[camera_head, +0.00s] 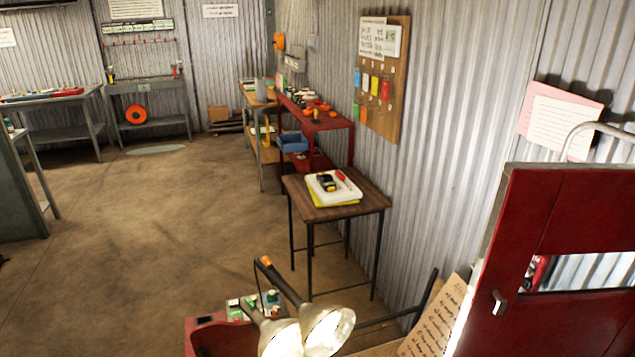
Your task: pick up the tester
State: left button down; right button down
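A small black and yellow device (327,183), which may be the tester, lies on a white and yellow pad or tray (345,196). That stands on a small dark wooden table (370,200) with thin black legs, against the corrugated wall. A small red item (341,175) lies beside the device. The device is too small to make out any markings. Neither of my grippers is in view.
A red bench (330,123) with tools and a blue bin (292,142) stands behind the table. Lit lamps (326,328) and a red cabinet or door (535,225) are close in front and at right. The floor (180,240) at left is clear.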

aim_at(327, 181)
jog(key=i+j+u, duration=0.1)
jog(key=j+u, duration=0.15)
jog(key=j, duration=0.2)
jog(key=i+j+u, duration=0.2)
jog(key=j, duration=0.2)
jog(key=i+j+u, duration=0.25)
jog(key=j, duration=0.15)
jog(key=i+j+u, duration=0.25)
jog(key=j, duration=0.15)
jog(key=i+j+u, duration=0.65)
jog(key=i+z, duration=0.15)
jog(key=i, duration=0.35)
jog(key=i+j+z, duration=0.15)
jog(key=i, duration=0.4)
jog(key=i+z, duration=0.35)
jog(key=i, duration=0.35)
jog(key=i+z, duration=0.3)
jog(key=i, duration=0.45)
jog(key=i+z, duration=0.8)
jog(key=i+j+z, duration=0.25)
jog(key=i+z, duration=0.15)
jog(key=i+l+z, duration=0.15)
jog(key=i+z, duration=1)
jog(key=i+j+z, duration=0.15)
jog(key=i+z, duration=0.2)
jog(key=k, duration=0.05)
